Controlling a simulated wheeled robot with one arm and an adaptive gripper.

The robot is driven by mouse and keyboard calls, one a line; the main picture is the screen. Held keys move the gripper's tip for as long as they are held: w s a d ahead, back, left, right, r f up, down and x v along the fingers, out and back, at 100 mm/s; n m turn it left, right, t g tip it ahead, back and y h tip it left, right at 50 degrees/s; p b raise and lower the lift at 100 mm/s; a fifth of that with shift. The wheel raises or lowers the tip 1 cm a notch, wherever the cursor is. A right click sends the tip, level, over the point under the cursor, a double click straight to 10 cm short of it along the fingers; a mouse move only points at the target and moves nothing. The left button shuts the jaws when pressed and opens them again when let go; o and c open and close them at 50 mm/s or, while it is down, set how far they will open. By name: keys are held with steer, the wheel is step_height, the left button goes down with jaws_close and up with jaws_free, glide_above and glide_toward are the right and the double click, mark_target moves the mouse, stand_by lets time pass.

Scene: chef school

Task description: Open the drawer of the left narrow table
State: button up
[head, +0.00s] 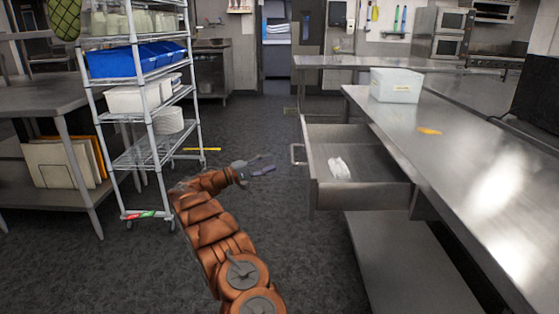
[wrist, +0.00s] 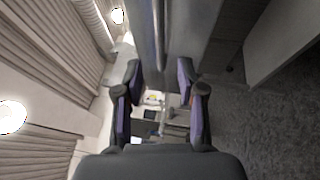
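A narrow steel table (head: 455,190) runs along the right of the head view. Its drawer (head: 362,195) stands pulled out toward the left, with a crumpled white item (head: 339,168) inside. The drawer's bar handle (head: 292,154) is on its front face. My gripper (head: 269,165) is left of the handle, apart from it, pointing right. In the wrist view, my gripper (wrist: 160,97) has its two fingers spread with nothing between them. A metal bar or edge (wrist: 158,35) shows beyond the fingers; I cannot tell which part it is.
A white bin (head: 396,85) and a small orange item (head: 429,131) are on the tabletop. A wire rack (head: 150,151) with a blue bin (head: 110,62) stands left of my arm. Another steel table (head: 40,97) is at far left.

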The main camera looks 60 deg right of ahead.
steer(key=shift+v, duration=1)
